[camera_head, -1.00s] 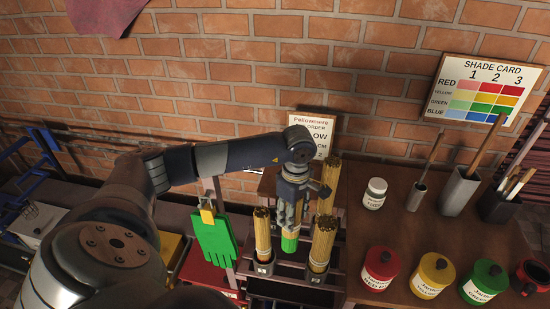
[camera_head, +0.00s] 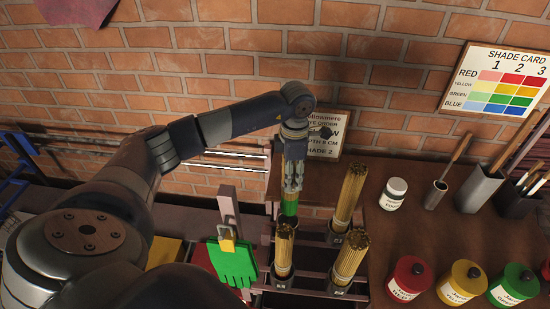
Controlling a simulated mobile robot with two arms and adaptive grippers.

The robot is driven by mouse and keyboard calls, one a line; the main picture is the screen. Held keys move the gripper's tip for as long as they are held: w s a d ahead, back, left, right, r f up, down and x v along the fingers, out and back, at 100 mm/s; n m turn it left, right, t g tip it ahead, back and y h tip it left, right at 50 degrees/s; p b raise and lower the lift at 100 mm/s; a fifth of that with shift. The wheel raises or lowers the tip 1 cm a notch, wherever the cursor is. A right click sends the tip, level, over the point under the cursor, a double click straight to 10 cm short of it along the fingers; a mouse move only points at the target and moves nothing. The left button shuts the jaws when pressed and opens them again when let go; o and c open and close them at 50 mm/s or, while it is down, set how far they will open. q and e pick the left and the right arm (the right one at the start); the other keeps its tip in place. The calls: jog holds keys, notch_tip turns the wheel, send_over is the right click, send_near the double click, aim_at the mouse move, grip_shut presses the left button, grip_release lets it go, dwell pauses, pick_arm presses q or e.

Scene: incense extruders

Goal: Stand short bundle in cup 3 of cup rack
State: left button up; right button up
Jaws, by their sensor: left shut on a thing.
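My left gripper (camera_head: 291,186) points down and is shut on the short bundle (camera_head: 289,208), of which a green part shows below the fingers. The rest of the bundle is hidden by the fingers. The cup rack (camera_head: 313,256) stands below, with tall tan bundles in its front-left cup (camera_head: 282,272), front-right cup (camera_head: 343,280) and back-right cup (camera_head: 337,236). The held bundle is over the rack's back-left part, behind the front-left bundle (camera_head: 284,245). I cannot tell whether its lower end is inside a cup. The cup labels are too small to read surely. My right gripper is not in view.
A green glove (camera_head: 234,263) hangs left of the rack. An order card (camera_head: 328,135) stands behind it. Right of the rack, the table (camera_head: 405,228) holds a white jar (camera_head: 393,194), tool holders and red, yellow and green jars. A shade card (camera_head: 497,80) hangs on the wall.

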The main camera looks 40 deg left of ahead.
aim_at(290, 202)
pick_arm(q)
notch_tip(290, 202, down, 10)
jog(key=b, duration=0.7)
jog(key=shift+a, duration=0.1)
jog(key=shift+f+b, duration=1.3)
jog(key=shift+f, duration=0.25)
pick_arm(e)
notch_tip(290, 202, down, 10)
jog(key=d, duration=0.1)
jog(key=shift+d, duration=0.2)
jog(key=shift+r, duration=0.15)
pick_arm(q)
jog(key=o, duration=1.3)
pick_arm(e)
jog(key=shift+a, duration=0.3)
